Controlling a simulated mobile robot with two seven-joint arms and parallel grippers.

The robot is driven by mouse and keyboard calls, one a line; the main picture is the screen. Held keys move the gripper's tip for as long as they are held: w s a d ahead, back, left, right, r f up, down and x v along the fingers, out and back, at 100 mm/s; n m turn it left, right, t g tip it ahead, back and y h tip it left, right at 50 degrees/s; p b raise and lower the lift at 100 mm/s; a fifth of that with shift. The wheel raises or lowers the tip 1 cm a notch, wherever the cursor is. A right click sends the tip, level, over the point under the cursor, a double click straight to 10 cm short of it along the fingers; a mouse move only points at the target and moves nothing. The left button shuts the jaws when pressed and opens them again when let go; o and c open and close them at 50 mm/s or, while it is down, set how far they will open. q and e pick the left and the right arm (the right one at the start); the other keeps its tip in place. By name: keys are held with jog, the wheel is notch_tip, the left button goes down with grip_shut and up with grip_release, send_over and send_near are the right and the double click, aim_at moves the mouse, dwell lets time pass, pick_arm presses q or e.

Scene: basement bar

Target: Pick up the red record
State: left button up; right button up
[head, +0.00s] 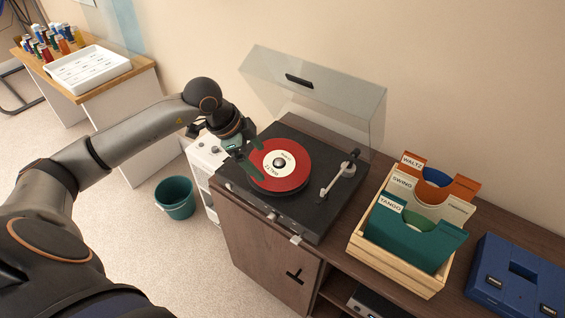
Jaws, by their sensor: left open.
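The red record (296,176) with a white label lies flat on the turntable (311,208), whose clear lid (330,92) stands open behind it. My left gripper (252,161) is open at the left edge of the record. One finger shows over or beside the rim and another lower at the edge; I cannot tell whether they touch it. The tonearm (340,177) rests to the right, off the record. My right gripper is not in view.
A wooden crate (398,273) with sleeves marked waltz, swing and tango stands right of the turntable. A blue case (517,282) is at far right. A teal bin (175,198) is on the floor. A table with a white tray (87,70) is back left.

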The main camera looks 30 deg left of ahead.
pick_arm(q)
send_near(279, 180)
jog(key=shift+x, duration=1.05)
jog(key=p+x, duration=0.1)
jog(key=x, duration=0.4)
jog(key=shift+w+f, duration=0.1)
